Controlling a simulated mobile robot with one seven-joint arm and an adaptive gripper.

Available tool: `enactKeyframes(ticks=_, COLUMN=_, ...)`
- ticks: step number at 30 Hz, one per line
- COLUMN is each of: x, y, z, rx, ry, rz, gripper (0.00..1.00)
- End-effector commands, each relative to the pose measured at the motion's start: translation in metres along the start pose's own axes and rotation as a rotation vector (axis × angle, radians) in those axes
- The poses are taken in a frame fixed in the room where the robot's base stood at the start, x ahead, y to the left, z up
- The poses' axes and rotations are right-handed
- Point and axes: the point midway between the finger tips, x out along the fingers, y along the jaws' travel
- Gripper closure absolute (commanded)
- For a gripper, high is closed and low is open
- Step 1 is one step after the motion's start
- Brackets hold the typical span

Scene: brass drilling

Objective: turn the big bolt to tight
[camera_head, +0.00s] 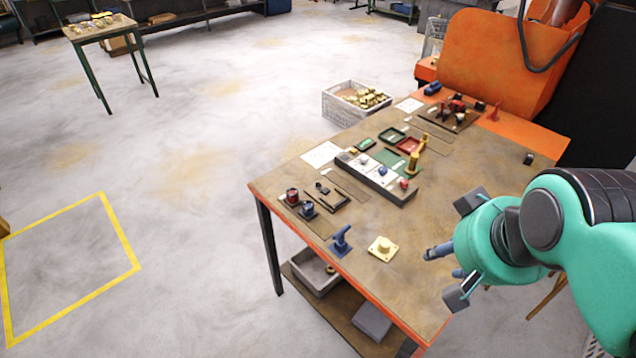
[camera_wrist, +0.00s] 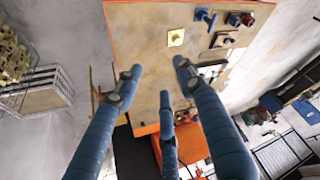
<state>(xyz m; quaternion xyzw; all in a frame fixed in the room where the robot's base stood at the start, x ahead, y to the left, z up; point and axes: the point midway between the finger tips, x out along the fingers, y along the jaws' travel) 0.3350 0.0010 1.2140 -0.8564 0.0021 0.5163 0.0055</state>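A long grey block (camera_head: 376,177) lies on the workbench with a light top and several small bolt-like heads, among them a blue head (camera_head: 382,170) and a red head (camera_head: 404,184). I cannot tell which piece is the big bolt or how tight any is. My gripper (camera_head: 440,262) is at the right, over the bench's near right side and apart from these parts. In the wrist view my gripper (camera_wrist: 158,82) has three blue fingers spread apart, with nothing between them.
A square brass flange (camera_head: 383,248) and a blue upright part (camera_head: 340,240) stand near the front edge. A red knob (camera_head: 292,196) and blue knob (camera_head: 307,210) stand left. A crate of brass parts (camera_head: 345,103) stands behind. The bench's right side (camera_head: 480,185) is mostly clear.

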Motion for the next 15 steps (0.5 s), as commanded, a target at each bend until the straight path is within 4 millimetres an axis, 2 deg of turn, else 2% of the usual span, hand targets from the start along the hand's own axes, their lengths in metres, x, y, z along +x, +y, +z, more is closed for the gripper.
enactKeyframes(ticks=5, x=-0.003, y=-0.004, z=-0.026, rx=0.029, ry=-0.022, rz=-0.005, gripper=0.61)
enactKeyframes(ticks=15, x=0.001, y=-0.020, z=-0.101, rx=0.124, ry=-0.083, rz=-0.012, gripper=0.61)
